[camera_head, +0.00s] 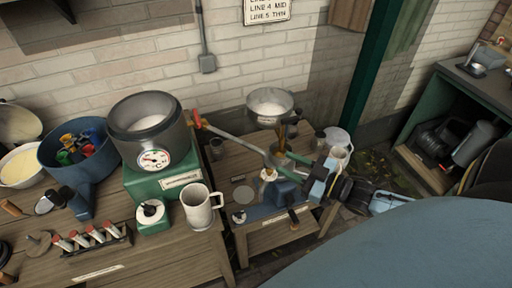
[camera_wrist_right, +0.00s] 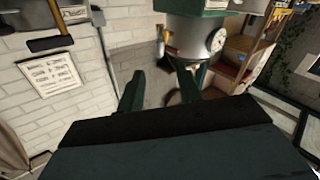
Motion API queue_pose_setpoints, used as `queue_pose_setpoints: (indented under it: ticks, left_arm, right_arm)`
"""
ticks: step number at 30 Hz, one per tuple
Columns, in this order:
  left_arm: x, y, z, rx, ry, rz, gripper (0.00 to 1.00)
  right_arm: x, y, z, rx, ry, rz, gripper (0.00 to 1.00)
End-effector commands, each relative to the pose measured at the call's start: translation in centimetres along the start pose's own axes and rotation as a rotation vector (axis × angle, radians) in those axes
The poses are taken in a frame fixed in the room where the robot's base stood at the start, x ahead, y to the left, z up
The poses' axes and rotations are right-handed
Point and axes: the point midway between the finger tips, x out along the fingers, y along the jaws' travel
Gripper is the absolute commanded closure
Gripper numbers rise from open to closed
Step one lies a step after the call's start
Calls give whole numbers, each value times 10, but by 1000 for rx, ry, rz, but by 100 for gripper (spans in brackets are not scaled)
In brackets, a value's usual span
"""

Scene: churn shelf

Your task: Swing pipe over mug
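The pipe (camera_head: 236,138) runs from a red-handled valve (camera_head: 196,118) beside the gauge vessel, slanting down and right above the lower table. A pale mug (camera_head: 201,205) stands upright on the left table, in front of the vessel and apart from the pipe. A second pale mug-like vessel (camera_head: 340,155) stands at the right, behind my right gripper (camera_head: 302,167). That gripper is by the far end of the pipe; whether it touches the pipe is unclear. In the right wrist view my right gripper (camera_wrist_right: 157,75) has its fingers apart with nothing visible between them. My left gripper is not in view.
The gauge vessel (camera_head: 150,128) sits on a green base (camera_head: 166,180); it also shows in the right wrist view (camera_wrist_right: 193,38). A metal bowl (camera_head: 269,104) stands above the lower table. A blue pan (camera_head: 70,155) and red-topped bottles crowd the left table. A green post (camera_head: 371,65) rises behind.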

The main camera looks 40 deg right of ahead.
Motion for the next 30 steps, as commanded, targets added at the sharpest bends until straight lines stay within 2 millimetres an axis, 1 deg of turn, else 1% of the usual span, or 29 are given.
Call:
queue_pose_setpoints:
  ticks: [1, 3, 12, 18, 24, 30]
  left_arm:
    - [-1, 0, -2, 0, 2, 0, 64]
    - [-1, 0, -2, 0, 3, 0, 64]
    - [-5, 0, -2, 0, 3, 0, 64]
    - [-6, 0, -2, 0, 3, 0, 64]
    - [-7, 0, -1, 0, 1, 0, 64]
    - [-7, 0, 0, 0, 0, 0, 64]
  right_arm:
    - [10, 1, -1, -1, 3, 1, 65]
    - [22, 1, -1, -1, 4, 1, 65]
    - [73, 1, -1, -1, 1, 3, 65]
    - [99, 1, 0, -1, 0, 2, 65]
    - [111, 0, 1, -1, -3, 1, 65]
    - [112, 0, 1, -1, -3, 1, 65]
